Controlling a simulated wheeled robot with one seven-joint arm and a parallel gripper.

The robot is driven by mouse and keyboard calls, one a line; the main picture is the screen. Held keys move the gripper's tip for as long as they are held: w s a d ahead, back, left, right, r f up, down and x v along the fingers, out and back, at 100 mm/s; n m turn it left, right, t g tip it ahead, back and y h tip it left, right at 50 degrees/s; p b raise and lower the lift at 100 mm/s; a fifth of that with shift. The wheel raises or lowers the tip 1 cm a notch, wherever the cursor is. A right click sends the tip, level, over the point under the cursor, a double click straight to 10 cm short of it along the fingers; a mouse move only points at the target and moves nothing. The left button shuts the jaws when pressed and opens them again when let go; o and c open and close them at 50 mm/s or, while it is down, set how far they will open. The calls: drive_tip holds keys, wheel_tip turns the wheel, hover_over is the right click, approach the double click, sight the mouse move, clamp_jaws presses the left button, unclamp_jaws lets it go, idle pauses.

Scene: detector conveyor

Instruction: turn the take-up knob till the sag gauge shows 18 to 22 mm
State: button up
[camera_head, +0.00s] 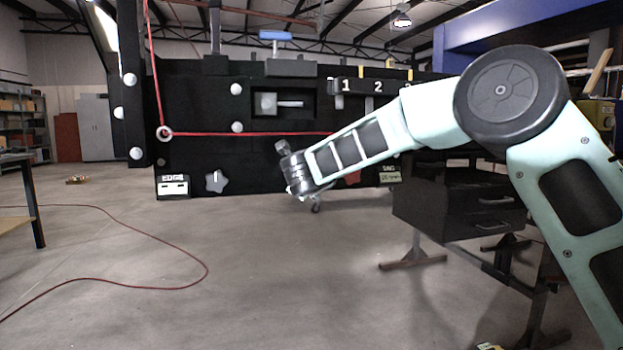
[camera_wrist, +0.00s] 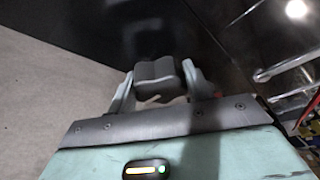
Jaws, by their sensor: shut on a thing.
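My gripper (camera_wrist: 158,88) is shut on a dark grey lobed piece (camera_wrist: 156,72), which looks like a knob, against the dark machine face. A finger shows on each side of it. In the head view my wrist hides the gripper and the held piece. The sag gauge (camera_head: 390,175), marked SAG, is a small pale green display at the machine's lower edge, right of my wrist. Its digits are too small to read surely. A red knob (camera_head: 352,178) shows partly behind my forearm. A grey star-shaped knob (camera_head: 214,182) sits to the left, apart from my gripper.
The EDGE gauge (camera_head: 173,188) is at the machine's lower left corner. A red cord (camera_head: 245,134) crosses the black panel. A drawer cabinet (camera_head: 465,205) stands below my arm. A red hose (camera_head: 190,250) lies on the otherwise open floor at left.

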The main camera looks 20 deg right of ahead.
drive_tip(key=shift+f, duration=0.1)
drive_tip(key=o, duration=1)
drive_tip(key=shift+s+a+r, duration=0.15)
drive_tip(key=shift+s+r, duration=0.05)
drive_tip(key=shift+s, duration=0.15)
drive_tip(key=shift+p+v, duration=0.95)
drive_tip(key=shift+v, duration=7.35)
drive_tip(key=shift+f, duration=0.15)
